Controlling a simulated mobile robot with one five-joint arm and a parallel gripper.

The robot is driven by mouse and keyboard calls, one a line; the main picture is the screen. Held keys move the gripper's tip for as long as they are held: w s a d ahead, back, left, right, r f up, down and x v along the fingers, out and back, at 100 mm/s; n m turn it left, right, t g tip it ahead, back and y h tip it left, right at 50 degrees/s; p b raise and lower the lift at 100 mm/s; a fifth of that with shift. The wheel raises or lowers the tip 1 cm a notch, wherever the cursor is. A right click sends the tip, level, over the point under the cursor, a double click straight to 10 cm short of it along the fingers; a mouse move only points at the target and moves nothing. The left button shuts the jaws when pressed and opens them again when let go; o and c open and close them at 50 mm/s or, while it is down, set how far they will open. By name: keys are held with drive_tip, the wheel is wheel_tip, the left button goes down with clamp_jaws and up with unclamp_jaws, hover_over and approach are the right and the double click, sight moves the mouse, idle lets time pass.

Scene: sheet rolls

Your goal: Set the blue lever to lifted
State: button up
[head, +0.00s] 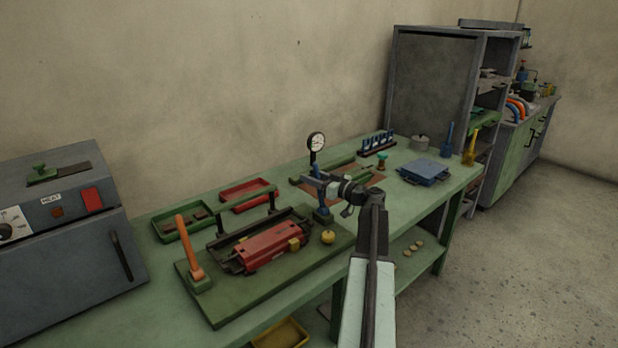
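My gripper (317,183) is at the upper part of this lever, reaching in from the right. Its fingers overlap the lever in the picture and partly hide it. I cannot tell whether they touch it or are closed on it. The red roll body (268,252) lies left of the lever. An orange lever (188,246) stands at the board's left end. A yellow knob (328,237) sits just below the blue lever.
A grey heater box (60,240) stands at the left. Green (170,238) and red (245,187) trays lie behind the rolls. A dial gauge (316,142) rises behind my gripper. A blue plate (424,172) and another blue upright handle (448,137) are farther right. Open floor lies right of the bench.

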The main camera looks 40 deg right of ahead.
drive_tip(key=shift+w, duration=0.3)
clamp_jaws()
drive_tip(key=shift+s, duration=0.1)
idle(1.2)
